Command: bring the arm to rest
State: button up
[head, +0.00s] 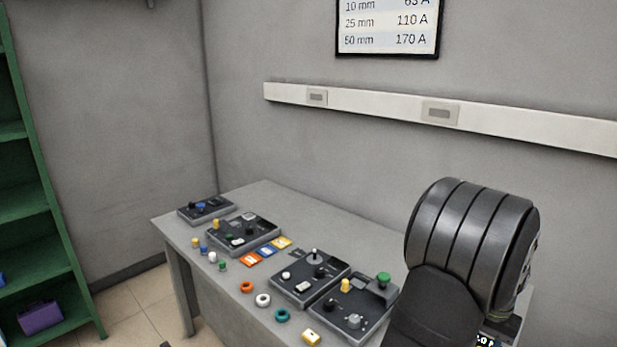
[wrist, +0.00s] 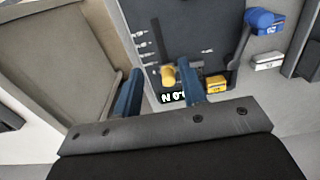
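My gripper (wrist: 159,82) shows in the wrist view as two blue fingers spread apart, with nothing held between them. Beyond the fingers is a dark panel (wrist: 200,35) with a slot, scale marks and a yellow knob (wrist: 168,76). The knob appears close to the right finger, but I cannot tell the depth between them. In the head view, my dark arm fills the lower right and the gripper is not visible there.
In the head view, a grey table (head: 285,195) carries several dark control boxes, such as one with a green button (head: 384,279). Small coloured rings, such as a white one (head: 263,300), lie along its front. A green shelf (head: 40,250) stands left. The wrist view shows a blue lever knob (wrist: 259,18).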

jog(key=shift+r, duration=0.95)
jog(key=o, duration=0.3)
jog(key=shift+r, duration=0.1)
jog(key=o, duration=1.1)
jog(key=w+d+r, duration=0.1)
jog(key=r, duration=0.1)
jog(key=w+d+r, duration=0.2)
jog(key=r, duration=0.1)
jog(key=w+d+r, duration=0.1)
jog(key=r, duration=0.2)
jog(key=shift+w+d+r, duration=0.15)
jog(key=shift+w+r, duration=0.05)
jog(key=shift+r, duration=0.05)
jog(key=shift+c, duration=0.2)
notch_tip(320, 180, down, 10)
jog(key=shift+r, duration=0.2)
jog(key=shift+r, duration=0.1)
notch_tip(320, 180, up, 10)
